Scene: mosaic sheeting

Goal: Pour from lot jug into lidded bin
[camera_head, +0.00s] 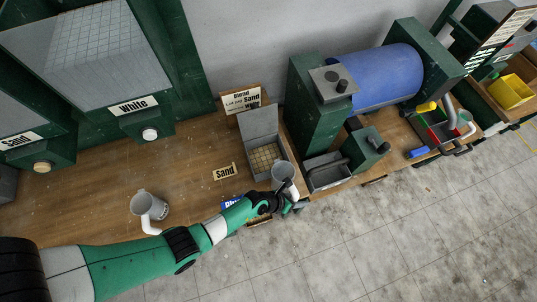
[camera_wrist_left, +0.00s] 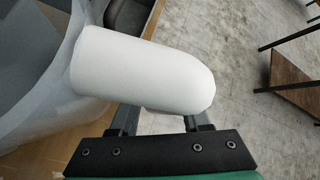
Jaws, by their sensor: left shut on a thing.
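A grey jug (camera_head: 283,172) with a white handle is held at the right side of the lidded bin (camera_head: 258,128). My left gripper (camera_head: 289,193) is shut on its handle, and the handle (camera_wrist_left: 145,72) fills the middle of the left wrist view. The jug looks roughly upright; its contents cannot be seen. The bin is a grey box with its lid raised at the back and a pale grid inside. A second grey jug (camera_head: 150,204) with a white handle stands on the bench to the left. My right gripper is not in view.
A green machine with a blue drum (camera_head: 375,77) and a grey tray (camera_head: 328,175) are to the right. The wooden bench (camera_head: 90,200) has free room on the left.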

